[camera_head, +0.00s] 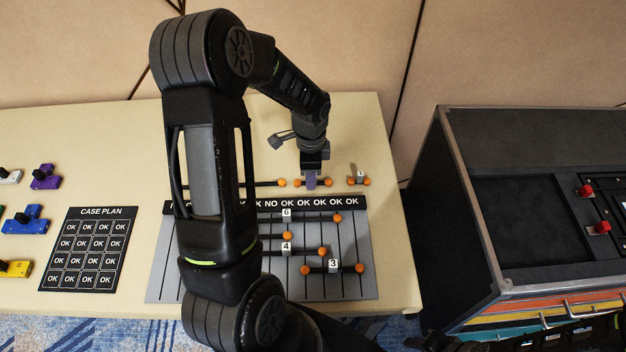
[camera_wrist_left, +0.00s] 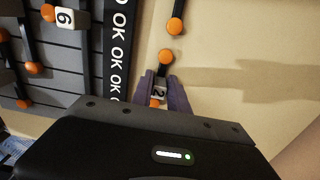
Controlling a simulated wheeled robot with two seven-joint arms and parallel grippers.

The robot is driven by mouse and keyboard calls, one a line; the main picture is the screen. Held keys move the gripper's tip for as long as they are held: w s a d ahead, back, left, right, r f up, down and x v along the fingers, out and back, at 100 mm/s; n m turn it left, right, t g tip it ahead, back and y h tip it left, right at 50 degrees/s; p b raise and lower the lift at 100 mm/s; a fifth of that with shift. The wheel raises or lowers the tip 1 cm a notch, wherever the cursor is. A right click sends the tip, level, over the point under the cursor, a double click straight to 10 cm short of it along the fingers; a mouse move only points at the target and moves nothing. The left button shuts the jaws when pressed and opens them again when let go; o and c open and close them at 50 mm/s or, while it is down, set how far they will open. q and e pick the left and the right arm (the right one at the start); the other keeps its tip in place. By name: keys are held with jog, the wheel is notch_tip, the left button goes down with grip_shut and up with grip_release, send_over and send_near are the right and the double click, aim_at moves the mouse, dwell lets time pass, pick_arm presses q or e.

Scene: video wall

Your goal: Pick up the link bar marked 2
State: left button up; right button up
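The link bar marked 2 (camera_head: 325,183) lies on the tan table just behind the grey board, a dark bar with an orange ball at each end. In the left wrist view its white tag with a 2 (camera_wrist_left: 159,94) sits between my fingers. My left gripper (camera_head: 311,180) points down over the bar's middle and hides the tag in the head view. In the left wrist view the purple-grey fingers of the left gripper (camera_wrist_left: 161,88) lie against both sides of the tag, with no clear gap. The bar looks to be at table level.
Bars marked 6 (camera_head: 287,213), 4 (camera_head: 286,246) and 3 (camera_head: 333,264) lie on the grey board (camera_head: 350,286). Another tagged bar (camera_head: 360,180) lies close to the right of my gripper. A CASE PLAN card (camera_head: 87,248) lies left. A dark cabinet (camera_head: 480,215) stands right.

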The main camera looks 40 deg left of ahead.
pick_arm(q)
grip_shut()
jog(key=shift+r, duration=0.15)
dwell(0.4)
notch_tip(320, 180, up, 10)
jog(key=shift+f+b, duration=0.1)
jog(key=shift+b, duration=0.3)
dwell(0.4)
